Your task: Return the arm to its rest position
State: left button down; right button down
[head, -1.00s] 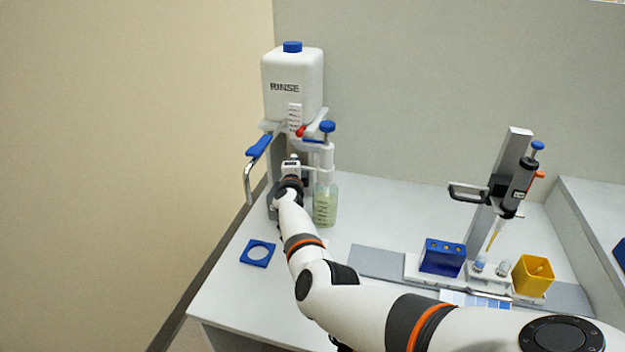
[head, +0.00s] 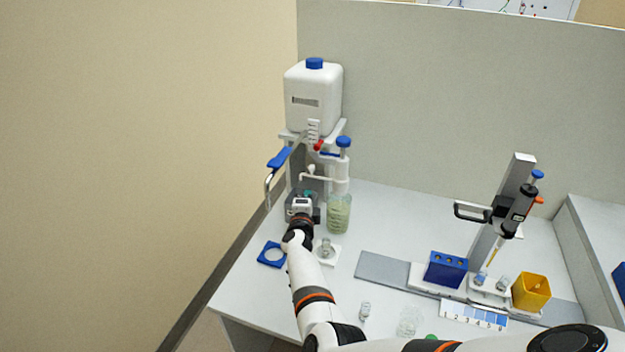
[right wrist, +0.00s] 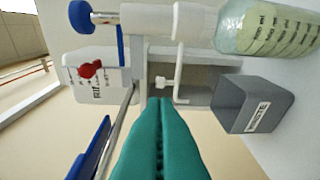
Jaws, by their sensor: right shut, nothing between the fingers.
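My right arm (head: 318,305) comes in from the lower right and reaches across the bench. Its gripper (head: 308,194) is in front of the rinse stand, below the white rinse bottle (head: 313,98) and left of the bottle of pale green liquid (head: 339,213). In the right wrist view the teal fingers (right wrist: 158,112) are shut together with nothing between them. The stand's spout (right wrist: 180,60) and a grey labelled box (right wrist: 252,104) lie beyond the fingertips. My left gripper is not in view.
A blue square ring (head: 271,263) lies left of the arm. A white pad with a small glass item (head: 326,249) and a small vial (head: 365,311) are right of it. Farther right stand a blue block (head: 446,269), a yellow cup (head: 531,292) and a pipette stand (head: 510,190).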

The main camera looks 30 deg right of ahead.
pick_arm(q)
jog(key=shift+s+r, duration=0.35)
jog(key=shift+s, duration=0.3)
pick_arm(e)
jog(key=shift+s+a, duration=0.5)
jog(key=shift+s, duration=0.05)
